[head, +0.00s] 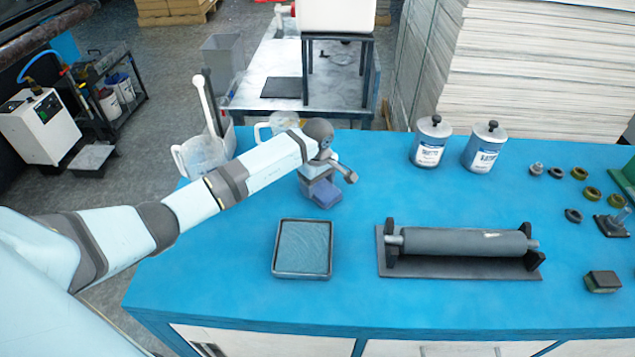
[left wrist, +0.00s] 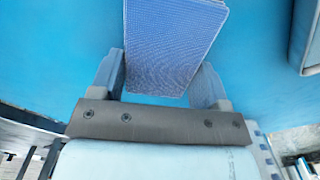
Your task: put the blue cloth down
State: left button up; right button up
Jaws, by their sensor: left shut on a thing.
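The blue cloth (head: 325,195) shows as a small folded purple-blue block at the end of my left arm, over the blue table top. My left gripper (head: 320,189) is shut on it, behind the tray in the head view. In the left wrist view the cloth (left wrist: 172,45) stands out between the two fingers of the gripper (left wrist: 165,82), with blue table behind it. I cannot tell whether the cloth touches the table. My right gripper is not in view.
A dark-rimmed tray (head: 302,275) lies in front of the gripper. A grey roller (head: 465,242) rests on a stand to the right. Two labelled cans (head: 430,142) stand at the back. Jugs (head: 200,155) stand at the back left. Table between tray and cans is clear.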

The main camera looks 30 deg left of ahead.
aim_at(318, 184)
pick_arm(q)
jog(key=shift+f, duration=0.2)
jog(key=o, duration=0.8)
jog(key=shift+o, duration=0.2)
jog(key=shift+r, duration=0.25)
notch_tip(318, 184, up, 12)
jog(key=b, duration=0.1)
